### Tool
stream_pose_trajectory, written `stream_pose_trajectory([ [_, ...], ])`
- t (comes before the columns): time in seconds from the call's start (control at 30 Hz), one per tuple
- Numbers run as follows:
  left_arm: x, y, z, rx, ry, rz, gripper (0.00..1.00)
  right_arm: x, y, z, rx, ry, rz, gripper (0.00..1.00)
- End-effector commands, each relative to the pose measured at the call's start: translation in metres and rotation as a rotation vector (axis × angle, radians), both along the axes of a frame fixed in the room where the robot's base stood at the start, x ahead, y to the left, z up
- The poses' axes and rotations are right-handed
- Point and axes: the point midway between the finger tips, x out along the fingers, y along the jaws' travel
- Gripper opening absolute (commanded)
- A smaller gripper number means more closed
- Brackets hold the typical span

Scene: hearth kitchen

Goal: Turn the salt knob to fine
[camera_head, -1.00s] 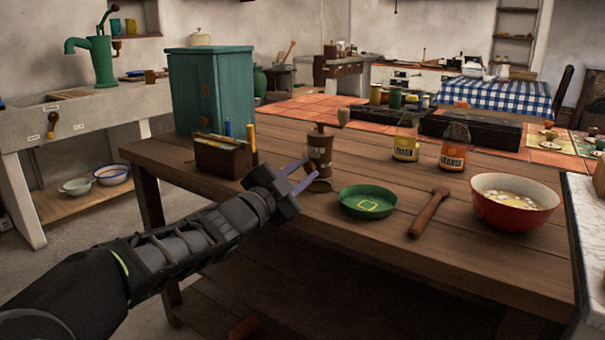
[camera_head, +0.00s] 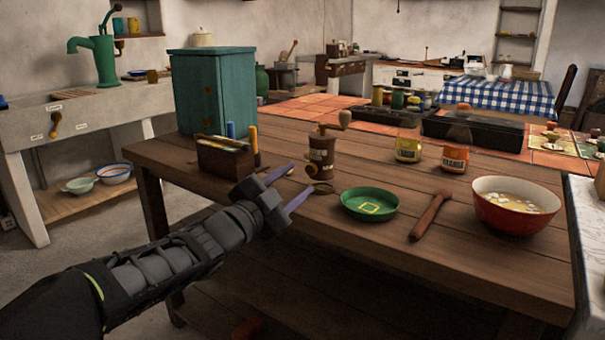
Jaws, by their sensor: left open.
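A brown mill (camera_head: 321,158) with a pale label stands upright on the wooden table, a crank with a round wooden grip (camera_head: 344,118) on top. The label is too small to read, and a fine setting cannot be made out. A small brass-coloured part (camera_head: 311,170) shows low on the mill's left side. My left gripper (camera_head: 301,178) is open, its two purple-grey fingers at the front left of the mill, apart from it and holding nothing. A small dark round piece (camera_head: 323,187) lies by the lower fingertip. My right gripper is not in view.
A green dish (camera_head: 370,213), a wooden pestle-like tool (camera_head: 430,215) and a red bowl (camera_head: 515,222) stand to the right. Two labelled jars (camera_head: 408,149) (camera_head: 455,158) stand behind. A wooden box (camera_head: 224,162) and a teal cabinet (camera_head: 212,85) stand left. The table's front is clear.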

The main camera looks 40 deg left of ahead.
Motion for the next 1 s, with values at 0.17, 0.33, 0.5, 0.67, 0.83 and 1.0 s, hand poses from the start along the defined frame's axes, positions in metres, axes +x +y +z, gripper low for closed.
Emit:
stream_pose_trajectory([
  [0.17,-0.028,-0.001,0.000,0.001,-0.001,0.001,0.45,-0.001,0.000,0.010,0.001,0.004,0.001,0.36],
  [0.33,-0.039,-0.001,-0.004,0.001,0.000,-0.001,0.45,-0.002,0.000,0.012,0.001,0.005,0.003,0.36],
  [0.5,-0.040,-0.001,-0.005,0.001,0.000,-0.001,0.45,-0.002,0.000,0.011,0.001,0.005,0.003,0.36],
  [0.67,-0.040,-0.001,-0.004,0.001,0.000,-0.001,0.45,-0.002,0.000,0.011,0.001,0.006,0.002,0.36],
  [0.83,-0.039,-0.001,-0.004,0.001,0.000,-0.001,0.45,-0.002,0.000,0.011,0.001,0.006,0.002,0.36],
  [1.0,-0.039,-0.001,-0.004,0.001,-0.001,-0.001,0.45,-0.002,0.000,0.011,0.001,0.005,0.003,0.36],
])
